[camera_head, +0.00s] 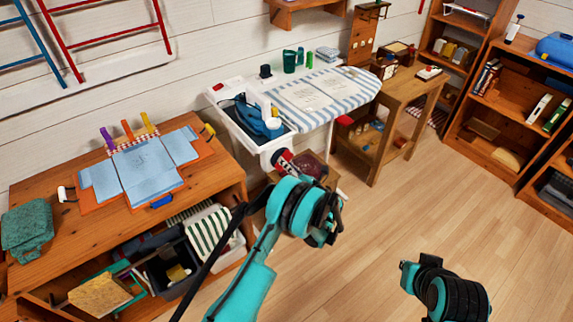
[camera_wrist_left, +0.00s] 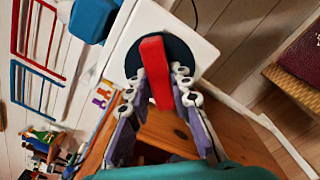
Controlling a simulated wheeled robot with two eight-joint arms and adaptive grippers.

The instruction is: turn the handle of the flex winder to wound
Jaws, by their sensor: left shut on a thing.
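The flex winder shows in the left wrist view as a white block (camera_wrist_left: 200,48) with a round dark disc (camera_wrist_left: 183,57) on its face. A red handle (camera_wrist_left: 155,58) lies across the disc, close to upright in that picture. My left gripper (camera_wrist_left: 158,86) is shut on the handle, one finger on each side. In the head view the winder (camera_head: 270,154) is below the ironing board's left end, and my left wrist hides part of it. My right wrist is at the lower right of the head view, away from everything; its fingers cannot be made out.
The ironing board (camera_head: 335,92) carries a blue iron (camera_head: 262,122) just above the winder. A wooden bench (camera_head: 222,176) with folded blue cloth (camera_head: 145,165) is at left. A wooden side table (camera_head: 420,92) stands to the right. Floor (camera_head: 385,235) in front is clear.

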